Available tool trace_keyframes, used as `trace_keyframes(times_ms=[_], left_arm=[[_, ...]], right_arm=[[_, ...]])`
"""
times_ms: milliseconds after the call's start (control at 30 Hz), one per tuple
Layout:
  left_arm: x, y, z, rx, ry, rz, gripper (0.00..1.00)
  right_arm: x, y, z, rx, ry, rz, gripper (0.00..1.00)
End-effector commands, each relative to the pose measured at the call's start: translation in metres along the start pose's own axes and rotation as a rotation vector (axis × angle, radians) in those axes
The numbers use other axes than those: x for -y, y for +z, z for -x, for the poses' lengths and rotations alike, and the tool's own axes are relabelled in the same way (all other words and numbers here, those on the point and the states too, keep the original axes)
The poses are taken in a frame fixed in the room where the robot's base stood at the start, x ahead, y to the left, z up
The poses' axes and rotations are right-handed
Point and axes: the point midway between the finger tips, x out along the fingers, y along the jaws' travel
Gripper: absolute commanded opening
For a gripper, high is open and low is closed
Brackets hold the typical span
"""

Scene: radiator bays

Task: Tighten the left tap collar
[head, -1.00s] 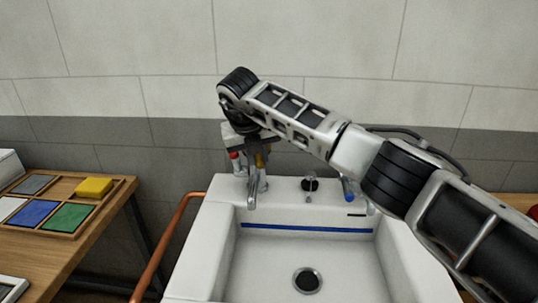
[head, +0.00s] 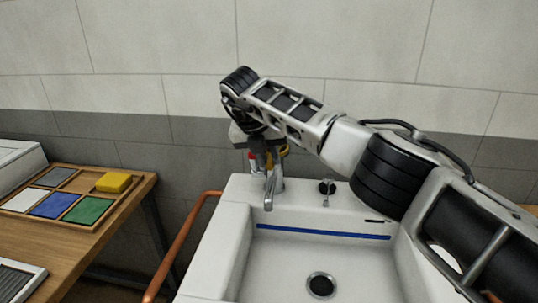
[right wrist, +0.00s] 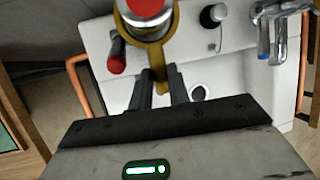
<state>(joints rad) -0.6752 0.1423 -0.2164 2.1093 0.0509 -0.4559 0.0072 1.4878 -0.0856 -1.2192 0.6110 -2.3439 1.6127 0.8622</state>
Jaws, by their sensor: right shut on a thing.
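The left tap (head: 269,188) stands on the back ledge of the white sink. In the right wrist view the tap (right wrist: 146,8) shows a red top and a red lever at its left. My left gripper is not in view.
The sink (head: 290,262) has a dark drain and a blue stripe. A blue-marked tap (right wrist: 263,45) is at the right in the wrist view. A copper pipe (head: 178,245) runs along the sink's left side. A wooden table with a colored tray (head: 118,206) stands at left.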

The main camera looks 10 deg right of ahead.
Motion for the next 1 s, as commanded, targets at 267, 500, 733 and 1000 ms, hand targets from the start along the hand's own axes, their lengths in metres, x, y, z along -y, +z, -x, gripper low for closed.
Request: trace_keyframes(times_ms=[267,500,733,1000], left_arm=[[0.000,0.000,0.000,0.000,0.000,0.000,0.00],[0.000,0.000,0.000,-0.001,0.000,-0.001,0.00],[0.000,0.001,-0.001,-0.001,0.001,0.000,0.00],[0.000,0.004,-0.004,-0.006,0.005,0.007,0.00]], right_arm=[[0.000,0.001,0.001,0.003,0.002,-0.005,0.26],[0.000,0.001,0.001,0.002,0.002,-0.003,0.40],[-0.001,0.001,0.010,0.004,0.004,-0.001,0.40],[-0.001,0.001,0.067,0.007,0.003,-0.002,0.40]])
